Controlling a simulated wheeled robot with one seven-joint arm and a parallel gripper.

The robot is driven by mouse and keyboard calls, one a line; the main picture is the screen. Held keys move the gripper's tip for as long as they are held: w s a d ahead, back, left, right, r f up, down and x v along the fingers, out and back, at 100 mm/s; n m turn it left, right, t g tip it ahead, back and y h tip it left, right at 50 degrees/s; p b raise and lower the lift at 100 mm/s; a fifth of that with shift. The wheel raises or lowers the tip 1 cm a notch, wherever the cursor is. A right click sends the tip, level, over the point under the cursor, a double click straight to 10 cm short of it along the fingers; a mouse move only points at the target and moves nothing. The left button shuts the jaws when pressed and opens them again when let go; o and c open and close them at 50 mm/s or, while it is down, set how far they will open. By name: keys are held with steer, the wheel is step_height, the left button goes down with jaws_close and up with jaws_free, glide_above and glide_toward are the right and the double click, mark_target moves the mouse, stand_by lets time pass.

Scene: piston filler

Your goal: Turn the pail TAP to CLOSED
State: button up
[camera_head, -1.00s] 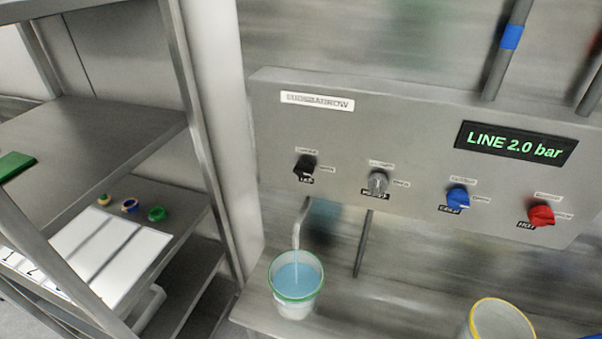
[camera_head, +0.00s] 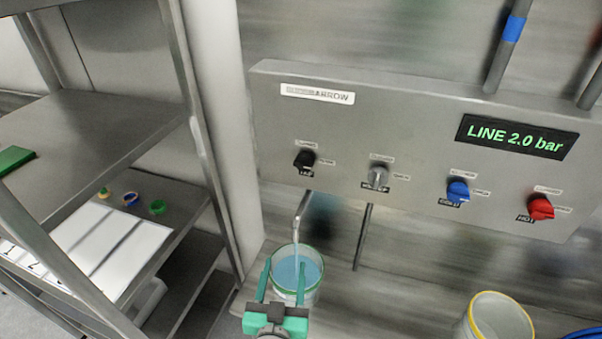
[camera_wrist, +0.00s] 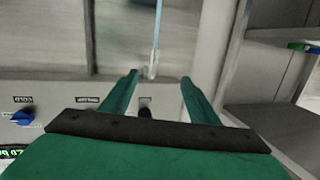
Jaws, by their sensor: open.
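A black knob (camera_head: 304,161) sits on the steel panel directly above the bent spout (camera_head: 299,214); its small labels are blurred. A thin pale-blue stream runs from the spout into a white pail (camera_head: 310,291) with a green rim, which holds blue liquid. My green gripper (camera_head: 284,266) is open and empty, and appears in front of the pail, below the knob. In the wrist view, the dark knob (camera_wrist: 145,113) shows between the spread fingers (camera_wrist: 160,79), close to the gripper body, with the stream beyond the fingertips. I see no contact with the knob.
Grey (camera_head: 378,176), blue (camera_head: 458,192) and red (camera_head: 541,207) knobs continue along the panel to the right. A display (camera_head: 516,137) reads LINE 2.0 bar. A yellow-rimmed pail (camera_head: 496,320) stands lower right. A steel shelf rack (camera_head: 110,130) fills the left side.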

steer(key=w+r+m+h, duration=0.2)
steer(key=w+r, duration=0.3)
steer(key=r, duration=0.3)
steer(key=m+h, duration=0.2)
steer(key=m, duration=0.1)
glide_toward(303, 165)
steer(key=x, duration=0.9)
steer(key=shift+s, duration=0.1)
steer(key=c, duration=1)
